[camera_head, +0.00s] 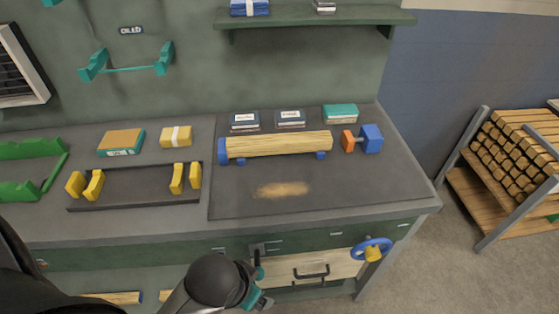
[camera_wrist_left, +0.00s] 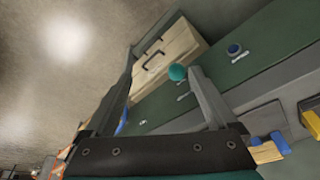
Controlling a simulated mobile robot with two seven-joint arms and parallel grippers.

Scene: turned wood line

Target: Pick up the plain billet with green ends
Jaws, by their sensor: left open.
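I cannot make out a whole plain billet with green ends. A round green thing (camera_wrist_left: 177,72) shows near the right fingertip in the left wrist view; I cannot tell whether it is a billet end. Pale wooden pieces (camera_head: 112,297) lie below the bench at bottom left, partly hidden by my arm. A pale billet (camera_head: 280,144) with blue at its left end lies on the bench on blue supports. My left gripper (camera_head: 258,277) is low in front of the bench drawers; in the wrist view its fingers (camera_wrist_left: 162,63) are apart and no held object shows. My right gripper is out of view.
A slatted rack (camera_head: 484,196) at right holds several billets, with a green piece (camera_head: 553,218) at its edge. A wooden drawer front (camera_head: 295,270) and a blue wheel (camera_head: 371,249) are close to the gripper. A dark tray (camera_head: 135,190) with yellow holders sits on the bench.

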